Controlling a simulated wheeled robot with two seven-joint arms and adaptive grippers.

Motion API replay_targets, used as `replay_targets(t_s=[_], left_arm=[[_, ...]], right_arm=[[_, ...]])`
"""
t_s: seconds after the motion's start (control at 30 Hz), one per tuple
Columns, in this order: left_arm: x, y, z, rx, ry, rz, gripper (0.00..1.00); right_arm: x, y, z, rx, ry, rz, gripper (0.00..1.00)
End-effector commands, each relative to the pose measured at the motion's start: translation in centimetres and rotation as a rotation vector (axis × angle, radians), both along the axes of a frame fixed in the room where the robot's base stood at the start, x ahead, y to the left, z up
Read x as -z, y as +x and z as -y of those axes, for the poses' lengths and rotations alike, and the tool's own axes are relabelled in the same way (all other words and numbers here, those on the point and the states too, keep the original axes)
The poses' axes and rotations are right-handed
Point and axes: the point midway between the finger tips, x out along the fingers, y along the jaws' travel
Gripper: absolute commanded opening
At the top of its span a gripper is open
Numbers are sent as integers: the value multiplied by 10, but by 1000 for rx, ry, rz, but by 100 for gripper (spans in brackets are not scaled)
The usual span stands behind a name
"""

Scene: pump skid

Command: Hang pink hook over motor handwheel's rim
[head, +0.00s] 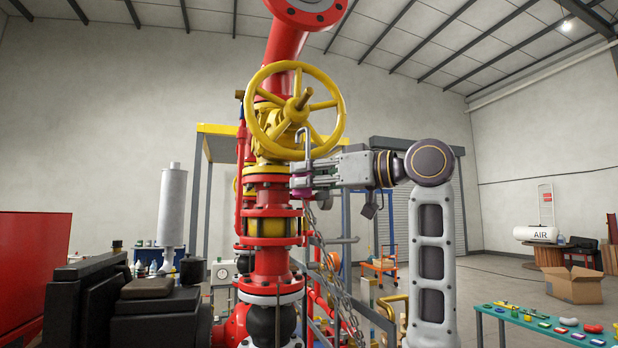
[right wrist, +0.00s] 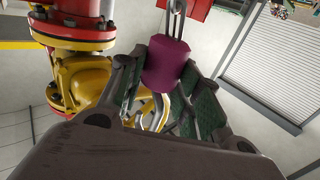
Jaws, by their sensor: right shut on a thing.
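The yellow handwheel (head: 334,131) stands upright on the red and yellow valve column at the middle of the head view. The hook's thin grey crook (head: 307,141) points up in front of the wheel's lower part; I cannot tell whether it is over the rim or only in front of it. The hook's pink body (right wrist: 166,65) is between the fingers of my right gripper (head: 302,181), which is shut on it just below the wheel. Yellow parts also show below the fingers in the right wrist view. My left gripper is not in view.
A grey chain (head: 338,290) hangs below the gripper, beside the red valve column (head: 272,265). A dark machine block (head: 150,317) stands at the lower left. A teal table (head: 535,326) with small coloured items and a cardboard box (head: 574,288) are at the right.

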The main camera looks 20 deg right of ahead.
Motion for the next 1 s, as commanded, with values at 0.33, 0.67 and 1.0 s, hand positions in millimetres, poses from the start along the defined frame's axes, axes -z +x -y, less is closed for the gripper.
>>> replay_targets(t_s=[0.33, 0.67, 1.0], left_arm=[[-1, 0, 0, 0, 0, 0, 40], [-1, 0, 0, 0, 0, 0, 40], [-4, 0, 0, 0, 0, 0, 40]], right_arm=[[-1, 0, 0, 0, 1, 1, 7], [-1, 1, 0, 0, 1, 1, 7], [-1, 8, 0, 0, 1, 1, 7]])
